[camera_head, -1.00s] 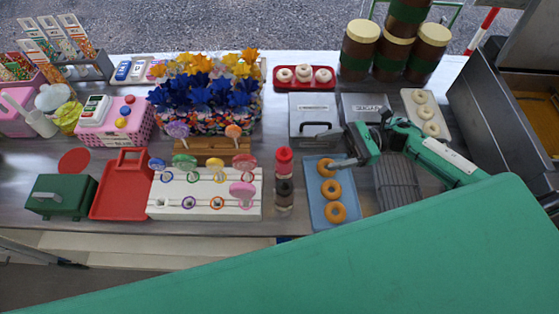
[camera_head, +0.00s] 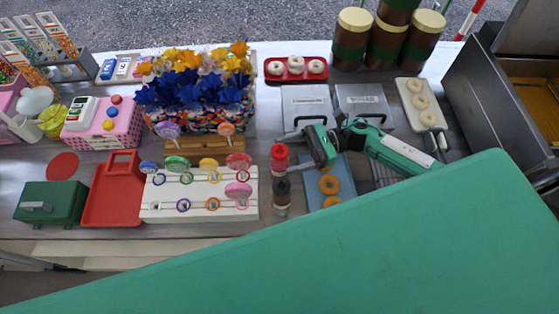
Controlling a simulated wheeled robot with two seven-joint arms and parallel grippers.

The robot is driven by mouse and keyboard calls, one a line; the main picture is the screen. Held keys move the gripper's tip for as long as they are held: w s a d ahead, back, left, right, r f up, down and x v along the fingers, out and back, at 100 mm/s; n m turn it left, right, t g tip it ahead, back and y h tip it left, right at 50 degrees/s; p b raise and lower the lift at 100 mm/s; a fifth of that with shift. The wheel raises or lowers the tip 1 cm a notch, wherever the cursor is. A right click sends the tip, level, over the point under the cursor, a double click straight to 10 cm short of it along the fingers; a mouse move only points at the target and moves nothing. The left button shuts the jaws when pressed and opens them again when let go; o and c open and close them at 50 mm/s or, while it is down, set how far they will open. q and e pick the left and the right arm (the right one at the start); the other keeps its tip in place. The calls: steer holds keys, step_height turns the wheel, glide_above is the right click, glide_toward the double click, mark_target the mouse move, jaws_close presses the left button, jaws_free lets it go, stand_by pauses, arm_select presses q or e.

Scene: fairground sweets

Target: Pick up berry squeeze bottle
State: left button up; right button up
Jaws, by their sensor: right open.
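The berry squeeze bottle appears to be the one with the red top (camera_head: 279,158), standing upright on the counter just right of the lollipop stand. My right gripper (camera_head: 290,152) is open and empty, its fingers pointing left toward this bottle from its right side. One finger lies on the far side and one on the near side of the gap between them. I cannot tell whether a fingertip touches the bottle. A second bottle with a dark top (camera_head: 282,188) stands directly in front and hides the red one's lower part. My left gripper is not in view.
The white lollipop stand (camera_head: 160,214) is close on the left. A blue tray (camera_head: 345,188) with ring doughnuts lies under and beside my right gripper. Two grey lidded boxes (camera_head: 305,97) (camera_head: 365,97) stand behind it. A red tray (camera_head: 105,205) lies farther left.

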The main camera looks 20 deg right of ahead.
mark_target(272, 161)
steer(key=a+p, duration=0.3)
steer(key=a, duration=0.1)
steer(key=shift+s+a, duration=0.15)
steer(key=shift+a+f+p, duration=0.1)
steer(key=shift+a+p, duration=0.3)
steer(key=shift+a, duration=0.1)
steer(key=c, duration=0.8)
